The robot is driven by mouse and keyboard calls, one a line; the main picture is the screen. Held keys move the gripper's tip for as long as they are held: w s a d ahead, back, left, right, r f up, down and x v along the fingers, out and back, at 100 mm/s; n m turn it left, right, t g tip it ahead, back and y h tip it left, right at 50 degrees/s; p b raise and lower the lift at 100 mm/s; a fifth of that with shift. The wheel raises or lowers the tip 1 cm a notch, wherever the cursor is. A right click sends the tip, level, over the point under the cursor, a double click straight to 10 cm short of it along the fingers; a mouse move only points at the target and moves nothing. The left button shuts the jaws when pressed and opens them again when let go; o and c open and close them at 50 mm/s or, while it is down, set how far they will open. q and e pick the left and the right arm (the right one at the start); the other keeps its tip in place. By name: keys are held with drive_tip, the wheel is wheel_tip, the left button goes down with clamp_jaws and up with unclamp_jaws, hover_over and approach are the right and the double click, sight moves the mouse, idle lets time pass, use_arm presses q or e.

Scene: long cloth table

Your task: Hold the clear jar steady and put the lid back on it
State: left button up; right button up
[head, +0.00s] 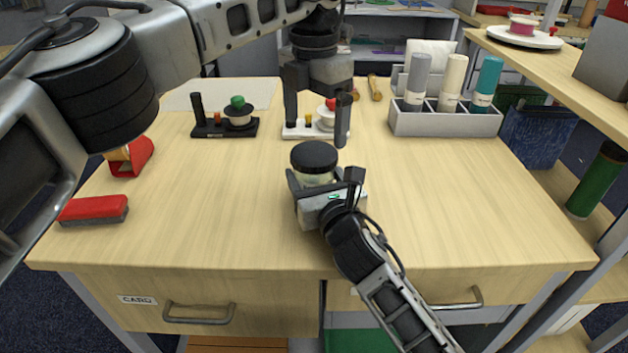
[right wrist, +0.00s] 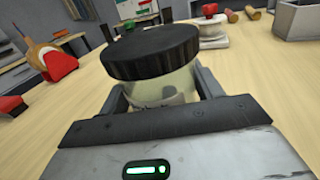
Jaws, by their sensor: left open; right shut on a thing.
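The clear jar (head: 316,181) stands upright near the middle of the table, with pale contents showing through its wall. My right gripper (head: 322,180) is shut around its body from the front. The black ribbed lid (head: 313,154) sits on top of the jar and hides its mouth. In the right wrist view, the lid (right wrist: 150,52) rests over the jar (right wrist: 170,88) between my right fingers; I cannot tell whether it is tightened. My left gripper (head: 316,130) is open and empty, pointing down above and just behind the lid, apart from it.
Behind stand a black holder (head: 225,128) and a white holder (head: 300,131) with small knobbed parts. A grey rack (head: 445,122) with several capped tubes is at the back right. A red brush-like block (head: 93,210) and red tape dispenser (head: 131,160) lie left. The front right is clear.

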sight(314, 153)
use_arm(q)
wheel_tip(314, 153, up, 3)
drive_tip(key=n, duration=0.5)
drive_tip(key=shift+f, duration=0.15)
drive_tip(key=shift+f, duration=4.05)
drive_tip(key=c, duration=1)
